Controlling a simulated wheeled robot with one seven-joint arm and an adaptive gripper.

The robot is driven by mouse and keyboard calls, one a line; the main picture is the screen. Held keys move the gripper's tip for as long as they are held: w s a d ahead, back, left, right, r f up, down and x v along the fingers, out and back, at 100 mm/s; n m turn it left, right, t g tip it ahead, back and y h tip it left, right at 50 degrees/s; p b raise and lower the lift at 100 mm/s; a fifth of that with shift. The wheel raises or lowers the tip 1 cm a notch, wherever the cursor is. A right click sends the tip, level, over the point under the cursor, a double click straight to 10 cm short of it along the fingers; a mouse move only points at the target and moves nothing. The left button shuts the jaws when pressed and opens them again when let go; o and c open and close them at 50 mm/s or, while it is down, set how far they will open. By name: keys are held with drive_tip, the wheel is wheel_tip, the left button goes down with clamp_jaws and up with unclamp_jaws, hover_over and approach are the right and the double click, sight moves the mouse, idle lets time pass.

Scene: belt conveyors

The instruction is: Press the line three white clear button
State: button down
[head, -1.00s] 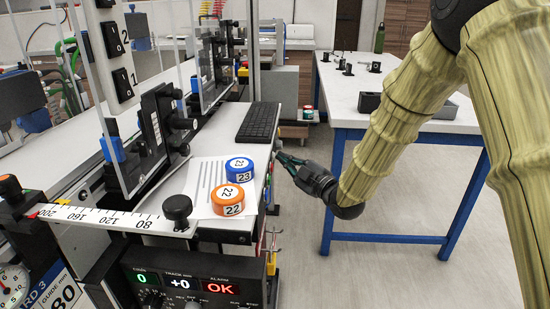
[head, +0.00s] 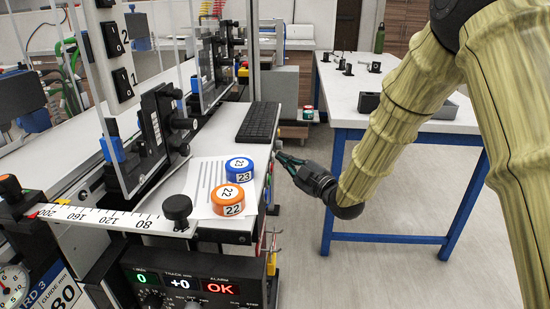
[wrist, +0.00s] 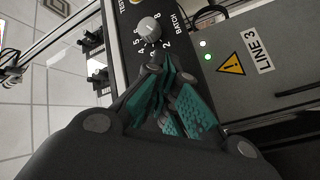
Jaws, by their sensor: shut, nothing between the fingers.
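My gripper (head: 282,159) is shut and empty, its dark fingers pointing at the right side of the nearest conveyor. In the wrist view the teal finger pads (wrist: 172,90) are in front of a black control panel (wrist: 118,15). This panel carries a silver BATCH knob (wrist: 149,28) just beyond the fingertips. A LINE 3 label (wrist: 258,52) is on the grey surface beside it. No white clear button can be made out; the fingers hide part of the panel. I cannot tell whether the fingertips touch the panel.
Next to the label are a yellow warning triangle (wrist: 231,64) and small white and green lights (wrist: 207,57). Orange (head: 228,201) and blue (head: 239,169) rolls and a keyboard (head: 259,122) lie on the conveyor top.

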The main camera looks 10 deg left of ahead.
drive_tip(key=shift+d, duration=0.55)
drive_tip(key=shift+d, duration=0.1)
drive_tip(key=d, duration=0.5)
idle(0.4)
drive_tip(key=shift+f, duration=0.15)
idle(0.3)
